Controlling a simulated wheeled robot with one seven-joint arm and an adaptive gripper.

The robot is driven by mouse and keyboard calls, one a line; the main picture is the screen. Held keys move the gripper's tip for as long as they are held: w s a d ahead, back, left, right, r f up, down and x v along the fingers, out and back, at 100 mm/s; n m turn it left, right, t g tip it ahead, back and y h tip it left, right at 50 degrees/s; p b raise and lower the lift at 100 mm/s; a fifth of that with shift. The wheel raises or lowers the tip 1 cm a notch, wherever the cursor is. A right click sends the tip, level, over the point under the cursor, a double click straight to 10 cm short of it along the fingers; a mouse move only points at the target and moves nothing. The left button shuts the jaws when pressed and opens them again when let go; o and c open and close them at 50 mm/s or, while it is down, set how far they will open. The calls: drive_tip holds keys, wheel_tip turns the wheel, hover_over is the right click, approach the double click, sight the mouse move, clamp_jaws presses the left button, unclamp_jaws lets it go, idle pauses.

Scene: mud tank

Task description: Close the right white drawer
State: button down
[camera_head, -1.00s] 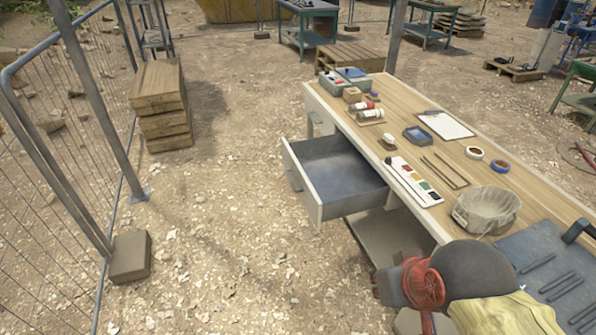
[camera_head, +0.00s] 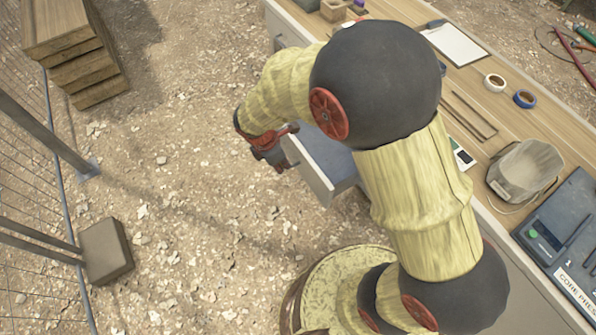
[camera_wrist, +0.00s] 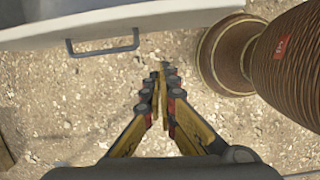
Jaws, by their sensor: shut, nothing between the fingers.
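The right white drawer (camera_head: 308,172) stands pulled out from the white bench, its blue-grey inside partly hidden behind my arm in the head view. In the wrist view its white front (camera_wrist: 190,18) crosses the top, with a dark bar handle (camera_wrist: 102,46) on it. My gripper (camera_wrist: 160,72) is shut and empty, pointing towards the drawer front, with its tips just below and right of the handle. The tips look apart from the front, though the exact gap is hard to tell. In the head view my gripper (camera_head: 275,162) is beside the drawer front, on its outer side.
Stacked timber (camera_head: 75,50) and a fence with a block foot (camera_head: 106,250) stand left. The gravel between is clear.

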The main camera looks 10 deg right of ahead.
drive_tip(key=w+d+f+b, duration=0.1)
drive_tip(key=d+f+b, duration=0.4)
drive_tip(key=f, duration=0.6)
drive_tip(key=shift+w+d+n+b, duration=0.35)
drive_tip(key=shift+w+n, duration=0.05)
drive_tip(key=w+d+p, duration=0.3)
drive_tip(key=d+p, duration=0.2)
drive_tip(key=d, duration=0.5)
drive_tip(key=w+d+p, duration=0.4)
drive_tip(key=d+p, duration=0.1)
drive_tip(key=d, duration=0.6)
drive_tip(key=w+d+p, duration=0.3)
drive_tip(key=d+p, duration=0.2)
drive_tip(key=d, duration=0.5)
drive_tip(key=shift+w+d+p, duration=0.15)
drive_tip(key=shift+d+p, duration=0.1)
drive_tip(key=shift+p, duration=0.05)
